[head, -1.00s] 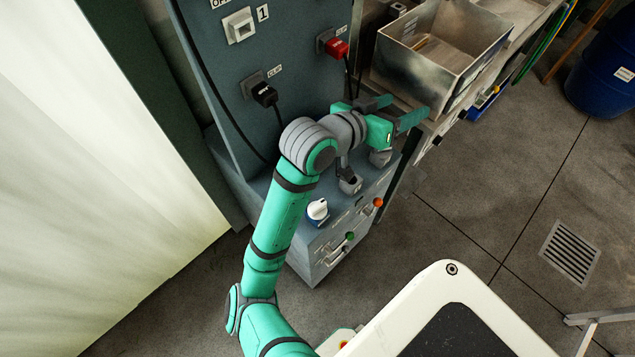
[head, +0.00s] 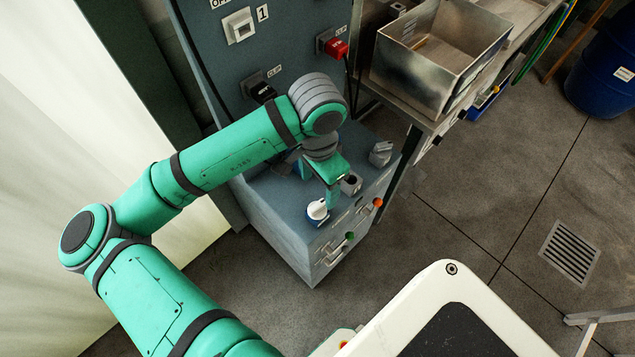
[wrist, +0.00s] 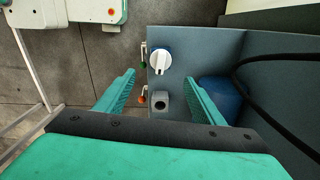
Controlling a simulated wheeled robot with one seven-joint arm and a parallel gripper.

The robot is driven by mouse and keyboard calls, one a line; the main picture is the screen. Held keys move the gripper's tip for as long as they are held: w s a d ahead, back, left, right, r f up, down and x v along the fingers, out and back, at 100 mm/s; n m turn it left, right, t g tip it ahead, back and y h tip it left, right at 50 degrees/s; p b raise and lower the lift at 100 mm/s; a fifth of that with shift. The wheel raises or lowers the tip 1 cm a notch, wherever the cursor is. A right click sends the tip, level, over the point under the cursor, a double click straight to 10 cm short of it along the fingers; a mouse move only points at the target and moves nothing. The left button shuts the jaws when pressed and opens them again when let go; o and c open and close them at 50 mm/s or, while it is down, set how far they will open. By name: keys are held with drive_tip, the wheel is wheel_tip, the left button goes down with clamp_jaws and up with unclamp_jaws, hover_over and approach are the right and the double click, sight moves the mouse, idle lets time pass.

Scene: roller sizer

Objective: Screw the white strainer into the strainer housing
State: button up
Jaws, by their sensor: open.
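The white strainer (head: 318,209), a round white piece with a raised grip and some blue at its base, stands on the blue-grey cabinet top. In the wrist view the strainer (wrist: 160,60) lies just beyond my fingertips. The grey block with a round opening, which looks like the strainer housing (head: 350,184), stands behind and right of it. In the wrist view the housing (wrist: 162,103) shows between my fingers. My gripper (wrist: 160,78) is open and empty, pointing down over the cabinet. In the head view my gripper (head: 319,186) partly hides the cabinet top.
Another grey fitting (head: 380,153) stands at the cabinet's back right. Green (head: 350,236) and orange (head: 378,202) knobs are on the cabinet front. A red plug (head: 336,48) and a black plug (head: 262,91) hang on the panel. A blue round object (wrist: 220,98) is partly hidden by my right finger.

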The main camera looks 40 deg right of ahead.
sight(318, 205)
drive_tip(key=shift+a+f, duration=0.2)
drive_tip(key=shift+f, duration=0.25)
wheel_tip(318, 205, down, 10)
idle(0.3)
drive_tip(key=shift+d, duration=0.1)
drive_tip(key=c, duration=1.3)
drive_tip(key=m, duration=0.3)
drive_tip(key=shift+c, duration=0.2)
drive_tip(key=shift+m, duration=1.3)
drive_tip(key=shift+m, duration=0.9)
drive_tip(key=m, duration=0.3)
drive_tip(key=shift+m, duration=0.4)
